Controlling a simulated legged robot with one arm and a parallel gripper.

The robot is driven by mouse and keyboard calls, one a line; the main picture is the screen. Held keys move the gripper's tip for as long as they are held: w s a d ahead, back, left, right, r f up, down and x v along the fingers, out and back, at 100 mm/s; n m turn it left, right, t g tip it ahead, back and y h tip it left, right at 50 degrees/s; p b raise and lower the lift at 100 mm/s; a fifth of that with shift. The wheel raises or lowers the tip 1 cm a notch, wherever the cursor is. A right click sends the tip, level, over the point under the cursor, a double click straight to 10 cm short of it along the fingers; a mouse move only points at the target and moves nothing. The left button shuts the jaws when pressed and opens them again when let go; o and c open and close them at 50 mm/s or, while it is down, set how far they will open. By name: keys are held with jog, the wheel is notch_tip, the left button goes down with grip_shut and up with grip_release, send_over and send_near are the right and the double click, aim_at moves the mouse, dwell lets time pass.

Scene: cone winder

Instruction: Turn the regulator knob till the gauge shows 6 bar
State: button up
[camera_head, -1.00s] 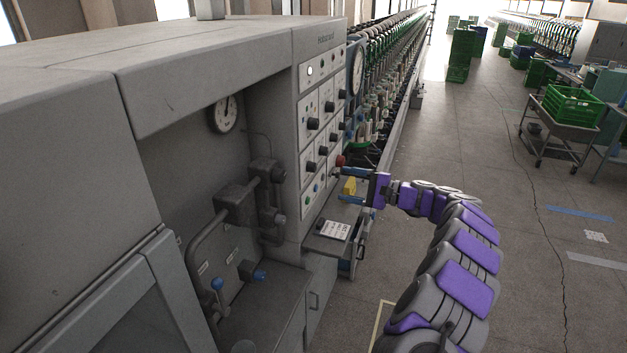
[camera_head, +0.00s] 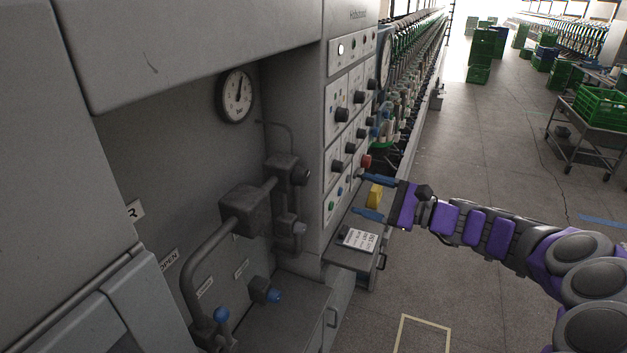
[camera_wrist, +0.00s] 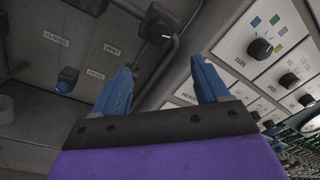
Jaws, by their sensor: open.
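The round white gauge (camera_head: 236,96) is on the back wall of the grey recess. Its needle points roughly upward, but the numbers are too small to read. A dark round knob (camera_head: 300,173), which looks like the regulator knob, sits on the pipe fittings below and right of the gauge. In the wrist view a dark knob (camera_wrist: 160,22) shows above the space between my fingers. My gripper (camera_head: 360,195) is open and empty, with blue fingers pointing left, in front of the machine's right corner. It is right of the knob and apart from it.
A control panel (camera_head: 345,135) with several black knobs stands between the recess and the spindle row. A red button (camera_head: 366,161) and a yellow object (camera_head: 375,195) are near my fingers.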

aim_at(306, 178)
jog(key=b+x, duration=0.1)
jog(key=x, duration=1.2)
jog(key=shift+s+a+f+b, duration=0.1)
jog(key=shift+a+f+b, duration=0.1)
jog(key=shift+a+b, duration=0.2)
jog(key=shift+w+a+r, duration=0.15)
jog(key=shift+w+a, duration=0.3)
jog(key=shift+a, duration=0.2)
jog(key=shift+c, duration=0.4)
jog(key=shift+a, duration=0.1)
jog(key=c, duration=1)
jog(key=shift+o, duration=0.2)
jog(key=shift+n+b, duration=0.4)
jog(key=shift+b, duration=0.1)
jog(key=o, duration=1)
